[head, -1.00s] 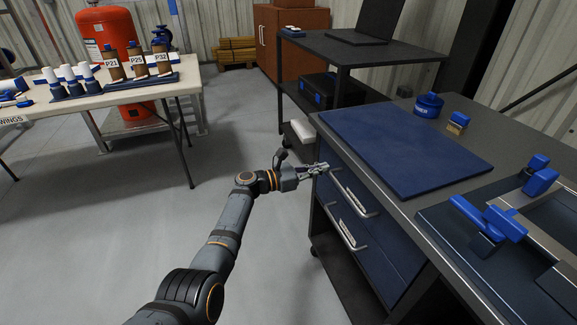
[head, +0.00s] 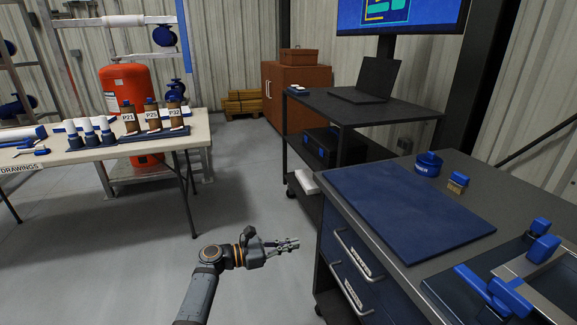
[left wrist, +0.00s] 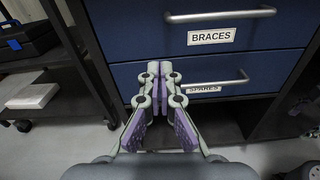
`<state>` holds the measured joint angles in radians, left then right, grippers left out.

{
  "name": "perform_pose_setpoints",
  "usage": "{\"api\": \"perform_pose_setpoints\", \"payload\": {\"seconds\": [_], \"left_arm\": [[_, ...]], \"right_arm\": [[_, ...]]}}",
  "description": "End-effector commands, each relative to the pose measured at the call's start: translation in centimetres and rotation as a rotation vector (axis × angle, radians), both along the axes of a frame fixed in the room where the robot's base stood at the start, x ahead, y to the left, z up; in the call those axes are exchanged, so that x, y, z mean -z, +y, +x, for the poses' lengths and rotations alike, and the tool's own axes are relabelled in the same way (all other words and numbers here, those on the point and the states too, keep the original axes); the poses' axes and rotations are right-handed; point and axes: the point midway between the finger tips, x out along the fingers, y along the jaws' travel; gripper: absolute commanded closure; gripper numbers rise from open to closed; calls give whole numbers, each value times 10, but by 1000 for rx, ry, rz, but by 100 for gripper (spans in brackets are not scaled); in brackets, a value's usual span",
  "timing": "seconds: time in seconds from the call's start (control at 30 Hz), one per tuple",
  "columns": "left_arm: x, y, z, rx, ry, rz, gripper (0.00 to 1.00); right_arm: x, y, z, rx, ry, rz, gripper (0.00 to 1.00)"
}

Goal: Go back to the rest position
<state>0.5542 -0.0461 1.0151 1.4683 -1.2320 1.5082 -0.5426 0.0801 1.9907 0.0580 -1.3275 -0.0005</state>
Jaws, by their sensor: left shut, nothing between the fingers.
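My left gripper (head: 288,244) is shut and empty, in the open air just left of the drawer cabinet in the head view. In the left wrist view its fingers (left wrist: 159,70) are together and point at the drawer fronts. The upper drawer (left wrist: 212,30) is labelled BRACES and the lower drawer (left wrist: 205,76) SPARES. Both look closed, and the fingers appear apart from their handles. My right gripper is in neither view.
The workbench (head: 478,199) at right carries a blue mat (head: 405,212), a blue round tin (head: 428,164) and blue-handled tools. A dark cart (head: 375,113) with a laptop stands behind. A white table (head: 75,150) with labelled bottles stands at left. Floor between is clear.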

Motion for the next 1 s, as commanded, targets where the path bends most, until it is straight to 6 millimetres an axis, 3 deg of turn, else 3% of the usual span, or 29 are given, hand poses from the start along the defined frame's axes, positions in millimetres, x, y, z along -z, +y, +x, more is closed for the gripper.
{"api": "perform_pose_setpoints", "payload": {"seconds": [0.2, 0.3, 0.4, 0.5, 0.67, 1.0], "left_arm": [[144, 42, -91, 123, -336, 535, 100], [203, 76, -145, 275, -516, 812, 100], [240, 109, -194, 451, -656, 1024, 100], [261, 139, -232, 618, -758, 1173, 100], [277, 177, -281, 865, -875, 1331, 100], [272, 249, -363, 1396, -1040, 1507, 100]], "right_arm": [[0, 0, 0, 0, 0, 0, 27], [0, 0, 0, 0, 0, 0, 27], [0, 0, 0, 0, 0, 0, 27], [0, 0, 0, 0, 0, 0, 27], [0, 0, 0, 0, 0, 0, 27], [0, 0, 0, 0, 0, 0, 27]]}}
